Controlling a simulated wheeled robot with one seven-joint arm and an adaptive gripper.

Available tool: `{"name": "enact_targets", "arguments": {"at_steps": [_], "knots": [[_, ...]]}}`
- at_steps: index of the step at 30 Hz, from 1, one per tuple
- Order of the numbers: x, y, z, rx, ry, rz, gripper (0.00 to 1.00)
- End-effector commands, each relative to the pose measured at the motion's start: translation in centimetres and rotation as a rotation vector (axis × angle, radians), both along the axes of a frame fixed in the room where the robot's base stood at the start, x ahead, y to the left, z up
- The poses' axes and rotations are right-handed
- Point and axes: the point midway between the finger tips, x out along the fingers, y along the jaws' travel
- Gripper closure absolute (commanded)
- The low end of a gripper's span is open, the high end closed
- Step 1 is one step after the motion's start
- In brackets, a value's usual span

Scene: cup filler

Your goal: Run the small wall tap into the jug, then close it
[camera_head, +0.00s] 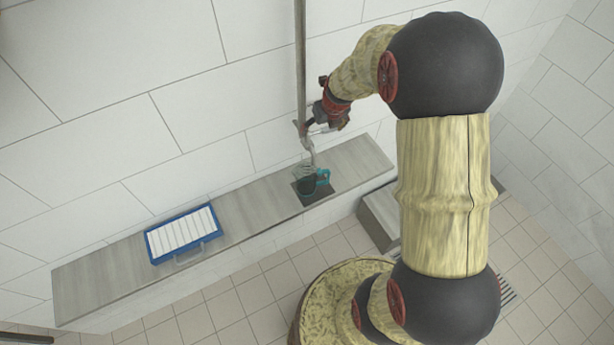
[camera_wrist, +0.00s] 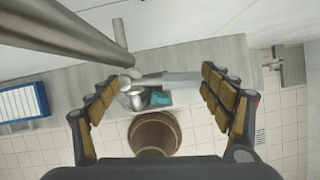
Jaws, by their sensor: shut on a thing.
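The small wall tap (camera_head: 308,141) hangs at the lower end of a vertical pipe, above the shelf. My gripper (camera_head: 322,122) is at the tap, shut on its pale lever (camera_wrist: 185,84), which lies between the fingers in the wrist view (camera_wrist: 167,80). The clear jug (camera_head: 308,182) with a teal handle stands upright below the spout on a dark square on the shelf. In the wrist view the jug's teal part (camera_wrist: 159,98) shows partly behind the tap. I cannot tell whether water is running or how full the jug is.
The grey shelf (camera_head: 110,278) runs along the tiled wall. A blue tray (camera_head: 183,235) with white strips lies on it, left of the jug. The metal pipe (camera_head: 300,60) rises beside my gripper. A grey box-like fixture (camera_head: 378,222) stands below the shelf at right.

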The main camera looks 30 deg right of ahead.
Motion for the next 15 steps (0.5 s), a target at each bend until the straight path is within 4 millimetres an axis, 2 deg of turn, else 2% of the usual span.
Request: {"name": "enact_targets", "arguments": {"at_steps": [15], "knots": [[-0.49, 0.06, -0.01, 0.000, 0.006, -0.079, 0.47]]}}
